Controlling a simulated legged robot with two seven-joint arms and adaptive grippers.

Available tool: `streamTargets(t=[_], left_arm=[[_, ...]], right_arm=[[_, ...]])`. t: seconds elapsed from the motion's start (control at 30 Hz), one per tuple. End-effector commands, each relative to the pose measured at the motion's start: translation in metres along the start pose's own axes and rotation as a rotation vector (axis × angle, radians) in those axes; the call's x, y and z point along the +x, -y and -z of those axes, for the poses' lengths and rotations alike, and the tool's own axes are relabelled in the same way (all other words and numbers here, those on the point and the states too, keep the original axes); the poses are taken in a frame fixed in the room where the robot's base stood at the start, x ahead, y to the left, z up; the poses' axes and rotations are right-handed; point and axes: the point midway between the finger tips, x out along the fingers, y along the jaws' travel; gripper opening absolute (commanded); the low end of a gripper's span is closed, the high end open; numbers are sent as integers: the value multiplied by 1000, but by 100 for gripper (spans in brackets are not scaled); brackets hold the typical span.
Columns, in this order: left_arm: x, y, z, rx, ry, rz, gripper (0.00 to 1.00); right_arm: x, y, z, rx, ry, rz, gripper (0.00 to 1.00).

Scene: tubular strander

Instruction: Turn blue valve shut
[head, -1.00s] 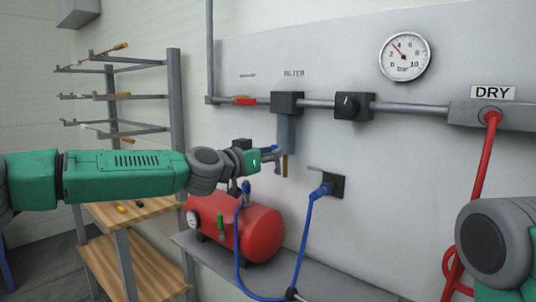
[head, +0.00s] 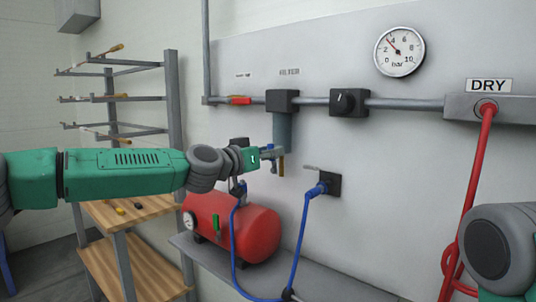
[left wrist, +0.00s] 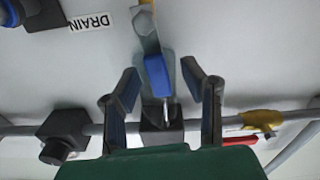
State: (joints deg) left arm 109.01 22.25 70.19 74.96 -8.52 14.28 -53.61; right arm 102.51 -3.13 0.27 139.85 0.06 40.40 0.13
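The blue valve (left wrist: 157,76) is a small blue lever handle below the grey filter (head: 283,128) on the wall pipe. In the left wrist view it stands between the two fingers of my left gripper (head: 271,153), with a visible gap on each side. My left gripper is open and reaches to the filter's lower end. In the head view the handle is hard to tell from the fingers. The brass drain piece (head: 281,166) shows just beyond the fingertips.
A red-handled valve (head: 240,100) and a black knob (head: 348,102) sit on the pipe. A gauge (head: 399,52) hangs above. A red compressor (head: 236,226) with a blue hose (head: 300,236) stands below my left arm. A tool rack (head: 172,110) is at the left.

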Motion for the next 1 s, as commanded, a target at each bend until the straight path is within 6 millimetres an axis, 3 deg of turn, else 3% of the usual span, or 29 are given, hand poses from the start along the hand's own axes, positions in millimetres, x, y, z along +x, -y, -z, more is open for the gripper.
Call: streamTargets(t=[0.33,0.73,1.0], left_arm=[[-16,2,1,1,-2,0,37],[-92,1,-1,-1,2,-1,37],[-115,1,-3,0,3,-1,37]], right_arm=[[-1,0,-2,0,-3,0,55],[-1,0,-2,0,-3,0,55],[-1,0,-2,0,-3,0,55]])
